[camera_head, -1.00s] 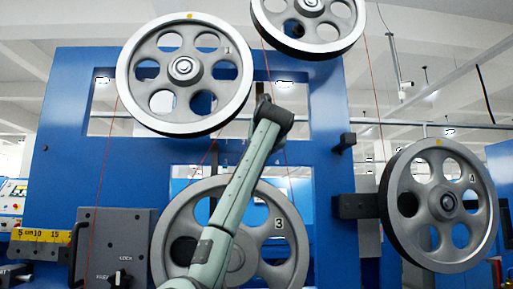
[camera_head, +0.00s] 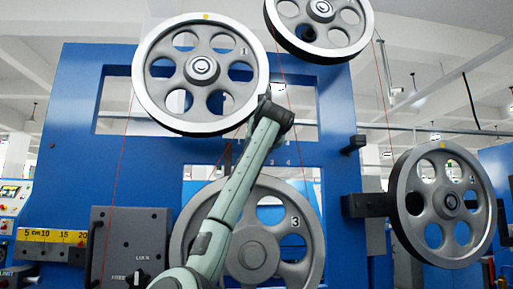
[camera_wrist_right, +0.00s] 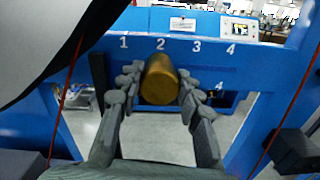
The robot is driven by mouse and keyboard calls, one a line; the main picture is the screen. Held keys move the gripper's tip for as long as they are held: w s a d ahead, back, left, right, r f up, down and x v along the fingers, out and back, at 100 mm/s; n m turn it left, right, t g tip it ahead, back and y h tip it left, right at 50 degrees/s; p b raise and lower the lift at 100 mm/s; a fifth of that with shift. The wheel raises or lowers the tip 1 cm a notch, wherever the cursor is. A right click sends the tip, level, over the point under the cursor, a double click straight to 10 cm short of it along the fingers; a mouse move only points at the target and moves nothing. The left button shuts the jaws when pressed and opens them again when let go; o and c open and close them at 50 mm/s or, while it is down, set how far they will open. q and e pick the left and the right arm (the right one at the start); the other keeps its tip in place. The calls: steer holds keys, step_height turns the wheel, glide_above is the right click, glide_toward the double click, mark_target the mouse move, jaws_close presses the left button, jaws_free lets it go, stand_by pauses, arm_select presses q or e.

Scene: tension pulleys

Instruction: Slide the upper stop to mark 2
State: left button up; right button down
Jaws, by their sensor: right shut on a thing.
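The upper stop is a brass cylinder (camera_wrist_right: 160,88), seen end-on in the right wrist view. It sits just below the printed mark 2 (camera_wrist_right: 160,44), between marks 1 (camera_wrist_right: 124,42) and 3 (camera_wrist_right: 196,47) on the blue panel. My right gripper (camera_wrist_right: 160,78) has its two grey fingers shut on the stop, one on each side. In the head view my right arm reaches up to the panel below pulley 1 (camera_head: 150,95); its wrist hides the gripper and the stop. My left gripper is in neither current view.
Grey pulleys stand around the arm: one upper right (camera_head: 300,38), pulley 3 (camera_head: 310,245) behind the forearm, and another at right (camera_head: 405,190). Thin red cords (camera_head: 122,160) run between them. A dark lock box (camera_head: 118,225) and a yellow scale (camera_head: 50,236) are lower left.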

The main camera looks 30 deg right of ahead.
steer(key=c, duration=1)
jaws_free()
steer(key=v, duration=1.2)
steer(key=shift+a, duration=0.1)
